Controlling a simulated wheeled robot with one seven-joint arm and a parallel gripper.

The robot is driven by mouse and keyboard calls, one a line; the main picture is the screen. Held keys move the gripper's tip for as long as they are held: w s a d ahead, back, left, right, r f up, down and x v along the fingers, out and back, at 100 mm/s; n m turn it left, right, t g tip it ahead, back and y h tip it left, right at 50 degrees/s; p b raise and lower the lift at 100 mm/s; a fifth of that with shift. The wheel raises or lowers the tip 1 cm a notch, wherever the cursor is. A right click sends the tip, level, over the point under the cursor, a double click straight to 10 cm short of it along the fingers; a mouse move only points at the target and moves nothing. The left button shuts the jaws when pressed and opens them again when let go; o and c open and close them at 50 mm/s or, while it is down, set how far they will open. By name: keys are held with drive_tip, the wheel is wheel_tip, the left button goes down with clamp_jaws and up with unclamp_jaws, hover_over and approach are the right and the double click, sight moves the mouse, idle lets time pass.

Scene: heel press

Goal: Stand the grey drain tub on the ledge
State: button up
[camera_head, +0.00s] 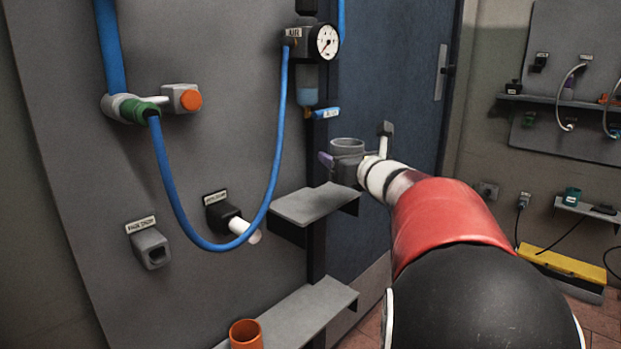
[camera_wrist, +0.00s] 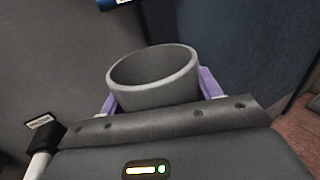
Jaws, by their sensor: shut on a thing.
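The grey drain tub (camera_wrist: 155,93) is a round open-topped cup, held upright between the purple fingers of my gripper (camera_wrist: 158,98) in the wrist view. In the head view the tub (camera_head: 346,146) is held in the air by my gripper (camera_head: 342,166), above and a little right of a grey ledge (camera_head: 311,203). A gap shows between the tub and this ledge. A second, lower grey ledge (camera_head: 300,312) carries an orange cup. I cannot tell which ledge the task names. My gripper hides the tub's lower part.
The orange cup (camera_head: 246,334) stands on the lower ledge. A blue hose (camera_head: 180,200) loops across the grey panel. The air gauge (camera_head: 325,42) with its blue bowl and lever hangs above. A dark sliding bracket with a white stub (camera_head: 245,231) sticks out left of the upper ledge.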

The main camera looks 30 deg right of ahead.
drive_tip(key=w+a, duration=0.1)
drive_tip(key=w, duration=0.1)
drive_tip(key=w+a, duration=0.1)
drive_tip(key=w, duration=0.2)
drive_tip(key=w+a, duration=0.1)
drive_tip(key=w, duration=0.2)
drive_tip(key=shift+w+f, duration=0.2)
drive_tip(key=shift+f, duration=0.4)
wheel_tip(320, 180, down, 5)
drive_tip(key=shift+s+b, duration=0.1)
drive_tip(key=shift+b, duration=0.55)
drive_tip(key=shift+f, duration=0.4)
drive_tip(key=shift+w, duration=0.2)
drive_tip(key=shift+f, duration=0.2)
drive_tip(key=o, duration=0.6)
drive_tip(key=shift+r, duration=0.1)
drive_tip(key=shift+o, duration=0.2)
